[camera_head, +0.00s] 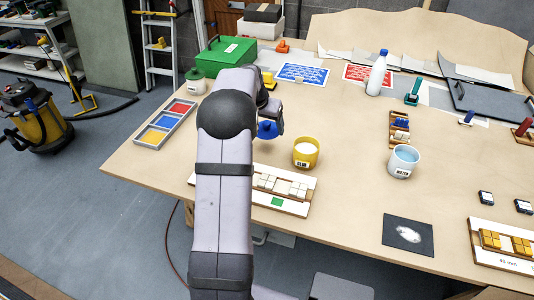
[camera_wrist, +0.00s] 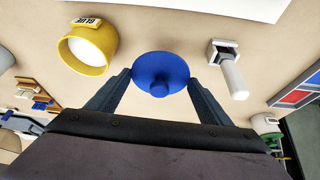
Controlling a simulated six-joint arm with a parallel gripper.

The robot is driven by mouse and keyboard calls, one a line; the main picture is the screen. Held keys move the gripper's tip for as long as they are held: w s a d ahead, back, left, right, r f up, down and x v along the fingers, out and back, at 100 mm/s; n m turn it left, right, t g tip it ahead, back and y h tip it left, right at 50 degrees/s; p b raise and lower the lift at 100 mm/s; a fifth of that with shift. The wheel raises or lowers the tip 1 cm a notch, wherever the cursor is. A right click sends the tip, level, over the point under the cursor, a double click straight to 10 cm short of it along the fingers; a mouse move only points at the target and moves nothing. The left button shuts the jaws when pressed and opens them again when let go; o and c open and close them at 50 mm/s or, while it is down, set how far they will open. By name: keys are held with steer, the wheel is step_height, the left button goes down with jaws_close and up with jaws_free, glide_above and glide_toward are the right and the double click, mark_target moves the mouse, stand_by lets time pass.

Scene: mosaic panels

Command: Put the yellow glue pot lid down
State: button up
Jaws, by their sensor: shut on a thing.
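A blue round lid with a knob (camera_wrist: 160,72) is held between the two fingers of my gripper (camera_wrist: 160,84) in the wrist view. It also shows in the head view (camera_head: 267,130), left of the yellow pot. The yellow glue pot (camera_head: 306,160) stands upright and uncovered on the table, with white glue inside. In the wrist view the pot (camera_wrist: 75,62) is left of the lid and apart from it. No yellow lid shows; the held one is blue. My gripper is partly hidden by my arm in the head view.
A white-handled tool (camera_wrist: 231,75) lies right of the lid in the wrist view. A mosaic panel (camera_head: 297,205) lies in front of the yellow pot. A white water pot (camera_head: 403,165) stands to the right. Bare tabletop (camera_head: 350,150) lies between the pots.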

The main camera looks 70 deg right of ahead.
steer(key=shift+m+g, duration=0.3)
steer(key=shift+m, duration=0.5)
steer(key=shift+f+p, duration=1.65)
steer(key=shift+f, duration=3.3)
steer(key=shift+f, duration=0.2)
steer(key=o, duration=1)
steer(key=shift+r, duration=0.15)
